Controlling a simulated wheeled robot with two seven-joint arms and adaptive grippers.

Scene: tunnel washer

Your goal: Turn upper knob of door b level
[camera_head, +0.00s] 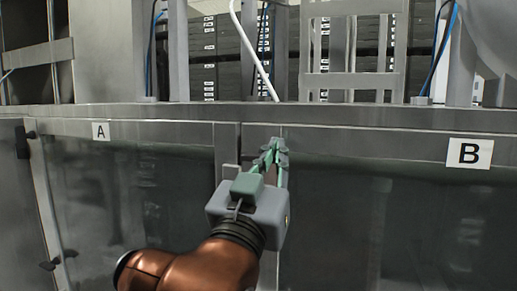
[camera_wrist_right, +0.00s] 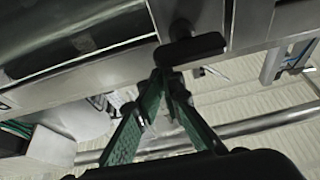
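Door B (camera_head: 400,235) is the dark panel on the right, under a white "B" label (camera_head: 469,153). My right gripper (camera_head: 275,146) is at the upper left corner of door B, by the frame post between the doors. It hides the upper knob there in the head view. In the right wrist view a black knob (camera_wrist_right: 190,48) lies nearly level in the picture, just beyond the tips of my right gripper (camera_wrist_right: 167,73). The green fingers converge and their tips nearly meet. I cannot tell whether they touch the knob. My left gripper is not in view.
Door A (camera_head: 140,200), with an "A" label (camera_head: 101,131), is on the left. It has a black upper knob (camera_head: 28,134) and a lower knob (camera_head: 50,263) at its left edge. A metal ledge (camera_head: 350,115) runs above both doors. A white pipe (camera_head: 252,50) rises behind it.

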